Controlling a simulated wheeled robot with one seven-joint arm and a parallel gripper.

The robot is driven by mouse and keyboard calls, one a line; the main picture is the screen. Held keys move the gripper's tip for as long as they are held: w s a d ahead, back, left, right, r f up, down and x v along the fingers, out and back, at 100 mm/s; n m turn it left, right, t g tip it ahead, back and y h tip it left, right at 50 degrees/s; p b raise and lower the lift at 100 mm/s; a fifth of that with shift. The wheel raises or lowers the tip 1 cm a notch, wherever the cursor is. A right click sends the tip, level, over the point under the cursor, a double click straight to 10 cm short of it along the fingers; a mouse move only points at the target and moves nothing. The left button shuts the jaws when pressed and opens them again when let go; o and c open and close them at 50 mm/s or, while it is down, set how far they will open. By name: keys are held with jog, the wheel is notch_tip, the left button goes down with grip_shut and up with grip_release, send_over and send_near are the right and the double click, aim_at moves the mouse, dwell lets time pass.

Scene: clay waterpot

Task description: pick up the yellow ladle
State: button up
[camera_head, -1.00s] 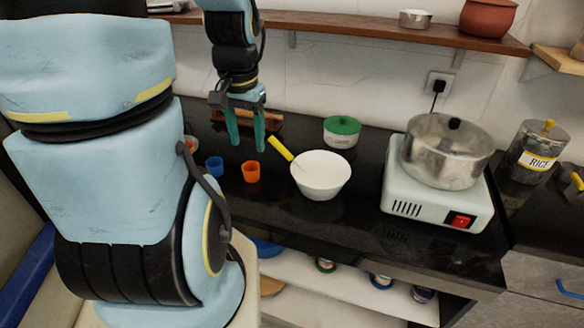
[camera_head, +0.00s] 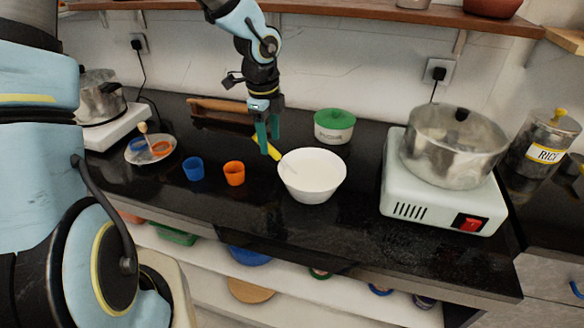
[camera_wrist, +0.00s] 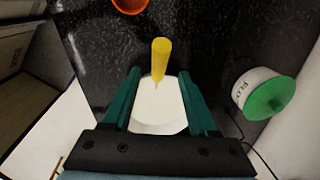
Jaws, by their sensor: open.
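The yellow ladle's handle (camera_head: 266,147) sticks out over the left rim of a white bowl (camera_head: 312,178) on the black counter. The ladle's lower part rests inside the bowl and is mostly hidden. My gripper (camera_head: 268,143) is open, right at the yellow handle in the head view. In the wrist view the yellow handle (camera_wrist: 160,60) points up the picture, ahead of and between my open green fingers (camera_wrist: 160,95), with the white bowl (camera_wrist: 158,110) below. I cannot tell whether the fingers touch the handle.
A green-lidded white pot (camera_head: 334,127) stands behind the bowl. Orange (camera_head: 234,174) and blue (camera_head: 193,169) cups stand to its left. A steel pot (camera_head: 452,148) sits on a white stove (camera_head: 438,195) at right. A wooden shelf (camera_head: 380,14) runs above the counter.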

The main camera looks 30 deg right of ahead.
aim_at(274, 150)
jog(key=f, duration=0.4)
jog(key=shift+s+d+f, duration=0.1)
jog(key=shift+s+d, duration=0.2)
jog(key=shift+d, duration=0.1)
jog(key=shift+f, duration=0.6)
jog(key=shift+c, duration=0.3)
grip_shut()
